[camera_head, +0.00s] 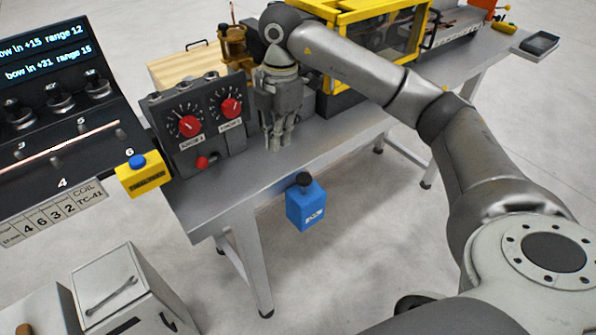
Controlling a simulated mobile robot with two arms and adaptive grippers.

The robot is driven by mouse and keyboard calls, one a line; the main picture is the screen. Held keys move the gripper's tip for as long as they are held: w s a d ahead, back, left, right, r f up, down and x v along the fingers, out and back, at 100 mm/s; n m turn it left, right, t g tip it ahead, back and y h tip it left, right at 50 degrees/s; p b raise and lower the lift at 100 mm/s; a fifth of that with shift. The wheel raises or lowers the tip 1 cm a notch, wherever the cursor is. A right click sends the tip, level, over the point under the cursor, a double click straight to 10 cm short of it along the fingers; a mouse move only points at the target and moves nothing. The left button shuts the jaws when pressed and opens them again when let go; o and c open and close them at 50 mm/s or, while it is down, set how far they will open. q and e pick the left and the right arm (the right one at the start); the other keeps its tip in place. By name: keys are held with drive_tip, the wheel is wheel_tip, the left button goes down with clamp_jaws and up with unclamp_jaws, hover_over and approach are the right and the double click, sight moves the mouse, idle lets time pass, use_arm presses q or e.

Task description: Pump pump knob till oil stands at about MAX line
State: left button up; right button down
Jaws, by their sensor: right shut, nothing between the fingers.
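A blue box (307,211) with a black knob (304,180) on top and a small white label shows at the front edge of the bench. I cannot tell how it is fixed there. No oil level or MAX line can be read on it at this size. My right gripper (277,142) points down over the bench top, behind and to the left of the blue box and apart from it. Its fingers are close together with nothing seen between them. My left gripper is not in view.
The grey bench (225,195) carries a control box (195,130) with red dials, a brass-coloured device (236,46) and a yellow-framed machine (365,15). A yellow box with a blue button (139,172) stands at left.

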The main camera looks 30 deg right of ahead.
drive_tip(key=shift+m+h, duration=0.7)
drive_tip(key=d, duration=0.1)
drive_tip(key=d+r, duration=0.1)
drive_tip(key=d, duration=0.1)
drive_tip(key=shift+s+d+r, duration=0.15)
drive_tip(key=shift+d+r, duration=0.1)
drive_tip(key=shift+d, duration=0.15)
drive_tip(key=p, duration=0.4)
approach(299, 180)
wheel_tip(299, 180, down, 7)
drive_tip(key=shift+f, duration=0.15)
drive_tip(key=shift+f, duration=0.1)
